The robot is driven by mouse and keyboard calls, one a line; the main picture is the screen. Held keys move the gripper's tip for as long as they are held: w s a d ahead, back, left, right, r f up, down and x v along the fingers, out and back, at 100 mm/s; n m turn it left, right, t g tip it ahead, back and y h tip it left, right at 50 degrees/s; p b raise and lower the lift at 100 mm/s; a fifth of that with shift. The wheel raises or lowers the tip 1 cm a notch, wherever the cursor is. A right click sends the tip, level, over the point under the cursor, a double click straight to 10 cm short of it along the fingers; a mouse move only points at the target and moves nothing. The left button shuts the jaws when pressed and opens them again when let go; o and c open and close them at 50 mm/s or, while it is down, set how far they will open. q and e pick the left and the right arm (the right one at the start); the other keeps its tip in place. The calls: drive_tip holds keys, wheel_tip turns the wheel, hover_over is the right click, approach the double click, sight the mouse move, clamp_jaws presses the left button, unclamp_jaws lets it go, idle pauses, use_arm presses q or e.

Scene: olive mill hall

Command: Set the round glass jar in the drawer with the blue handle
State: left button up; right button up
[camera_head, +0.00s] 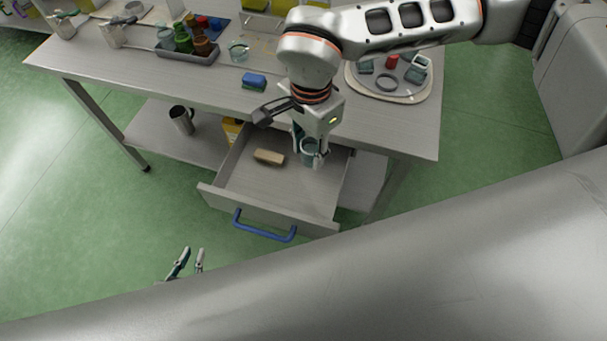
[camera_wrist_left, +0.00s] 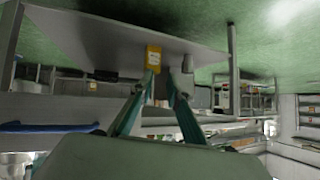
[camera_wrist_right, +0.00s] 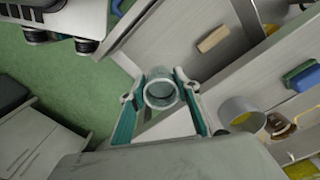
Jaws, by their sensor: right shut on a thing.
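The drawer (camera_head: 238,188) under the table is pulled open, with its blue handle (camera_head: 264,232) on the front. The round glass jar (camera_head: 312,155) is inside the drawer's outline, at its right side; whether it touches the drawer floor I cannot tell. My right gripper (camera_head: 310,140) is shut on the jar from above. In the right wrist view the jar (camera_wrist_right: 160,92) sits between the two fingers. My left gripper (camera_head: 187,262) is low at the left, in front of the drawer, open and empty; its fingers also show in the left wrist view (camera_wrist_left: 160,85).
A wooden block (camera_head: 269,157) lies in the drawer, left of the jar. On the tabletop are a blue sponge (camera_head: 254,81), a dark tray (camera_head: 188,55) of bottles and a round board (camera_head: 402,97) with small items. A metal mug (camera_head: 182,120) stands on the lower shelf.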

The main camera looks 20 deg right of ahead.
wheel_tip(320, 180, down, 11)
drive_tip(key=shift+f+b, duration=0.1)
drive_tip(key=shift+b, duration=0.4)
wheel_tip(320, 180, down, 4)
drive_tip(key=shift+f+b, duration=0.15)
drive_tip(key=shift+b, duration=0.15)
use_arm(q)
drive_tip(key=shift+w+a+f, duration=0.2)
drive_tip(key=shift+w+f, duration=0.2)
use_arm(e)
drive_tip(key=o, duration=1.2)
drive_tip(key=shift+f, duration=0.1)
